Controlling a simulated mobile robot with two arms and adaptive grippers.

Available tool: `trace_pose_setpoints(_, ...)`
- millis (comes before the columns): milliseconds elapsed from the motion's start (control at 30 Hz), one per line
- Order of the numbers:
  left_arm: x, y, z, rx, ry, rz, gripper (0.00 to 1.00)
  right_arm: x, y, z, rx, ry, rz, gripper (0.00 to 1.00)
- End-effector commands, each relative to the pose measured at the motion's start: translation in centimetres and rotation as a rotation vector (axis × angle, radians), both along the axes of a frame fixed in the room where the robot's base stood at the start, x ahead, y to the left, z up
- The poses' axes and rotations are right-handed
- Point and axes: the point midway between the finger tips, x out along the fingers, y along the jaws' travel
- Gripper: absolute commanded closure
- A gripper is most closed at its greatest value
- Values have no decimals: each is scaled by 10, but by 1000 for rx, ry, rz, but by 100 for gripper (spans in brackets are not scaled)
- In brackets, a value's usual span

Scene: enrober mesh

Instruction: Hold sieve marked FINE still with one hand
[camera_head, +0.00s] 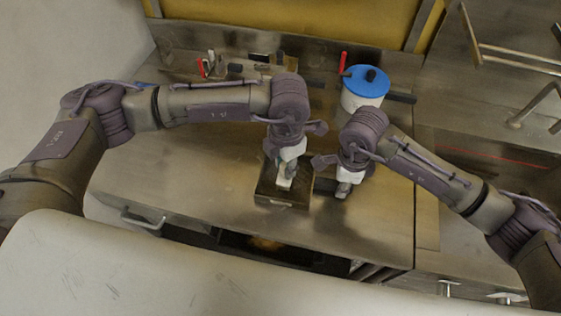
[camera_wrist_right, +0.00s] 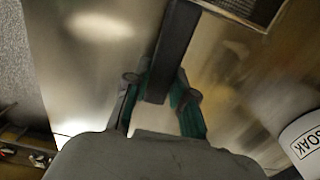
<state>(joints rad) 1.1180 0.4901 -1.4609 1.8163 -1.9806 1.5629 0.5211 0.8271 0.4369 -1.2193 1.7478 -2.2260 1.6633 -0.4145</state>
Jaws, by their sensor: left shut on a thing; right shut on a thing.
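The sieve (camera_head: 281,203), a dark square frame, sits on the steel worktop at the front middle. Its dark handle (camera_wrist_right: 176,42) runs between my right gripper's green-padded fingers. My right gripper (camera_head: 343,190) is shut on this handle, to the right of the frame; it also shows in the right wrist view (camera_wrist_right: 161,88). The sieve's mesh corner (camera_wrist_right: 250,8) is at the top of that view. No FINE mark is readable. My left gripper (camera_head: 287,168) points down over the frame, shut on a small pale thing (camera_head: 284,183) that I cannot identify.
A white tub with a blue lid (camera_head: 365,82) stands behind my right gripper; a white tub marked SOAK (camera_wrist_right: 302,145) shows in the wrist view. Small tools (camera_head: 206,66) lie at the back left. The worktop (camera_head: 160,180) is clear on the left.

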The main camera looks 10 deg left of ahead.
Motion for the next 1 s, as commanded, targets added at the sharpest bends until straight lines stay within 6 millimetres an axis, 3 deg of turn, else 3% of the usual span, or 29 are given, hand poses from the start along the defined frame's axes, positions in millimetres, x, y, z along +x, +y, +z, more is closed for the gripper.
trace_pose_setpoints(433,0,-20,-1,-1,-1,1,100,0,0,0,-1,0,0,100)
trace_pose_setpoints(1000,0,3,-4,2,1,2,100,0,0,0,0,0,0,100)
